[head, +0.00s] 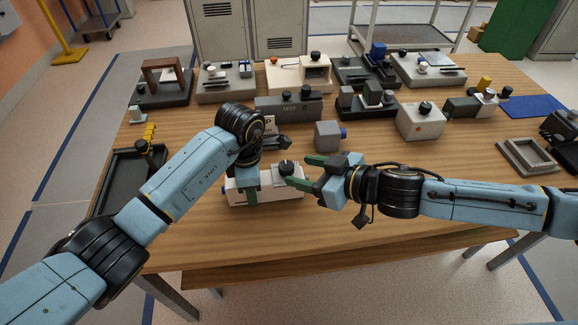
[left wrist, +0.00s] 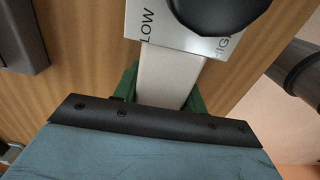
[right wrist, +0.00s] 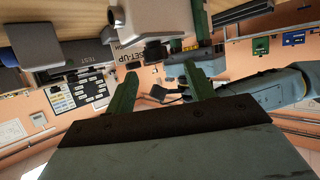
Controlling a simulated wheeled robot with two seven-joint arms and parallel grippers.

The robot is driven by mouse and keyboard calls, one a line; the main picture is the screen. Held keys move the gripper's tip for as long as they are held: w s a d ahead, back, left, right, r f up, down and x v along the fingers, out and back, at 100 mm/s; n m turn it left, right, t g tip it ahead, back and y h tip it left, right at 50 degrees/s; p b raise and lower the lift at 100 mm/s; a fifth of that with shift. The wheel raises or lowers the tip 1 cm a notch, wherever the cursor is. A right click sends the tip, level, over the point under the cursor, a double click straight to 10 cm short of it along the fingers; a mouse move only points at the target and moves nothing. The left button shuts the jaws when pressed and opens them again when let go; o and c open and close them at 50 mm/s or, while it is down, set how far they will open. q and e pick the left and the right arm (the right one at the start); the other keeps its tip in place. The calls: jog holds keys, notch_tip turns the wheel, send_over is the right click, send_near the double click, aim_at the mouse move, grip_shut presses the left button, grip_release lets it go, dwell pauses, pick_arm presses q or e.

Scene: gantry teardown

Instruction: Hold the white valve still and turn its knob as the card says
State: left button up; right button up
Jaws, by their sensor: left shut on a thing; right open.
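The white valve (head: 266,189) lies on the near middle of the table. Its black knob (head: 287,166) stands on the right part, on a plate (left wrist: 195,35) lettered LOW and, partly hidden, HIGH. My left gripper (head: 250,187) is shut on the left part of the valve body; its green fingers flank the white body (left wrist: 168,78) in the left wrist view. My right gripper (head: 306,172) is open, its green fingers pointing left beside the knob. In the right wrist view the knob (right wrist: 155,50) shows between and beyond the fingertips. A card (head: 269,121) is mostly hidden behind my left wrist.
A dark grey TEST box (head: 289,107) and a white box (head: 421,121) are farther back. A black tray (head: 122,185) is at left. The table's front right is clear.

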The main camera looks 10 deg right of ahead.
aim_at(285, 168)
jog(key=x, duration=0.5)
jog(key=shift+s+a, duration=0.1)
jog(key=c, duration=1)
